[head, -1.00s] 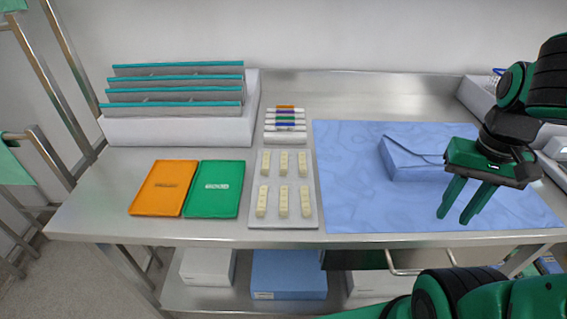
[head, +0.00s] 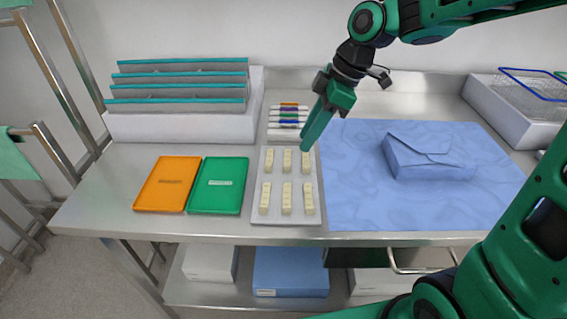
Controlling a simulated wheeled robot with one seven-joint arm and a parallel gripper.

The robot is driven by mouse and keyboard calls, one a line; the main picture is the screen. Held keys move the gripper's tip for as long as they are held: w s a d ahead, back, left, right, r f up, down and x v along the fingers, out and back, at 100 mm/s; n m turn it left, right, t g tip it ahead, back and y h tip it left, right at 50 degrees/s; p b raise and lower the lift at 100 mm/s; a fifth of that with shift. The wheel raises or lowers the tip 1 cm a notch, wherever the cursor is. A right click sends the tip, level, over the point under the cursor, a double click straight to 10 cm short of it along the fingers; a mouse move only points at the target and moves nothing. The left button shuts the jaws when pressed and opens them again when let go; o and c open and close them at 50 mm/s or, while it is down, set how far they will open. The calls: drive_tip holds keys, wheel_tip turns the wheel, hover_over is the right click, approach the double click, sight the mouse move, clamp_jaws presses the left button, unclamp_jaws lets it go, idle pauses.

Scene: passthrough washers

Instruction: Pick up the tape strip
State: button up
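Several cream strips, likely the tape strips, stand in two rows on a light grey tray (head: 276,223) near the middle of the table. The back right strip (head: 306,160) is partly covered by my gripper (head: 304,147) in the head view. My gripper points down and left, with its fingertips at or just above that strip's far end. I cannot tell whether it touches the strip. The fingers line up one behind the other, so the gap between them is hidden. The other strips, such as the front right one (head: 309,199), are in plain view.
Pens or markers (head: 288,118) lie in a white rack behind the tray. An orange tray (head: 166,184) and a green tray (head: 219,185) lie left. A blue wrapped package (head: 430,158) rests on a blue cloth (head: 365,205) at right. A grey file rack (head: 180,128) stands back left.

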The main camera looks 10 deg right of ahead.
sight(292, 172)
drive_tip(key=x, duration=0.9)
drive_tip(key=shift+w+f, duration=0.25)
drive_tip(key=shift+f, duration=0.05)
clamp_jaws()
